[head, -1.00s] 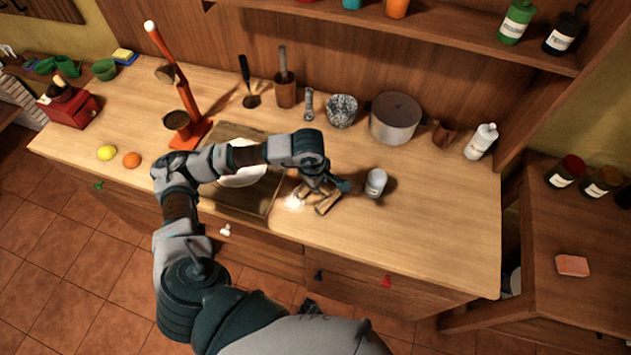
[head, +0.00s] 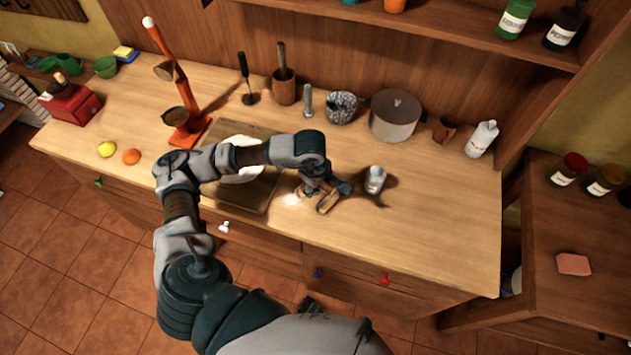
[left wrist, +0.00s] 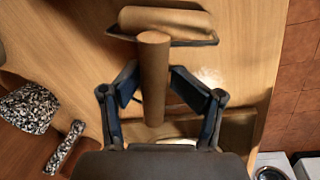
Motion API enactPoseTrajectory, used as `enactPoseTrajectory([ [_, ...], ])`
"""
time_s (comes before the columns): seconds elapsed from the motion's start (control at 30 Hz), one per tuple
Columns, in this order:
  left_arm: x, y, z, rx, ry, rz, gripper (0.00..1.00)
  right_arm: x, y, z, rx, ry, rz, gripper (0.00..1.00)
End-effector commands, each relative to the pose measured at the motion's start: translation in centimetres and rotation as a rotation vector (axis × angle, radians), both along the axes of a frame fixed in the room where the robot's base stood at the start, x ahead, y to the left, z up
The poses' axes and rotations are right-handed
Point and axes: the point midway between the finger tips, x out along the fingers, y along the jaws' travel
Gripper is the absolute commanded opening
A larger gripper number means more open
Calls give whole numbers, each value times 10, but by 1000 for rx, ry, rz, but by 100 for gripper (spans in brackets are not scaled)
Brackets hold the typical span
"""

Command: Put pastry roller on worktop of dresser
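The pastry roller has a thick wooden roller (left wrist: 165,20) in a dark metal bracket and a wooden handle (left wrist: 152,80). It lies on the light wooden worktop, and in the head view it shows partly under my gripper (head: 327,202). My left gripper (left wrist: 153,88) is over the handle, one finger on each side. Its fingers look spread, with light wood showing between them and the handle; contact at the tips is not clear. The dresser's worktop (head: 420,225) spans the head view. My right gripper is not in view.
A metal shaker (head: 375,180) stands just right of my left gripper. A board (head: 262,192) with a white bowl (head: 240,165) is to its left. A grey pot (head: 395,115) and a speckled mortar (head: 341,107) stand behind. The worktop's right front is clear.

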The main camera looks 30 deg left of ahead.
Motion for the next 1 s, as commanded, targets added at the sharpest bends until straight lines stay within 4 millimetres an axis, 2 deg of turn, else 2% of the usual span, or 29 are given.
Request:
enactPoseTrajectory([
  [0.3, 0, 6, 0, -6, -4, 2, 48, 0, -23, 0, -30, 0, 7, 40],
  [0.57, 0, 6, 2, -6, -4, 2, 48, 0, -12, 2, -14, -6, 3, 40],
  [0.67, 1, 5, 8, -6, -5, 2, 48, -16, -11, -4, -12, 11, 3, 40],
  [0.8, 1, 2, 22, -4, -10, 1, 48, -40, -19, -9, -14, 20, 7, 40],
  [1.0, -9, 4, 75, -3, -13, 0, 48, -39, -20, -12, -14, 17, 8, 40],
])
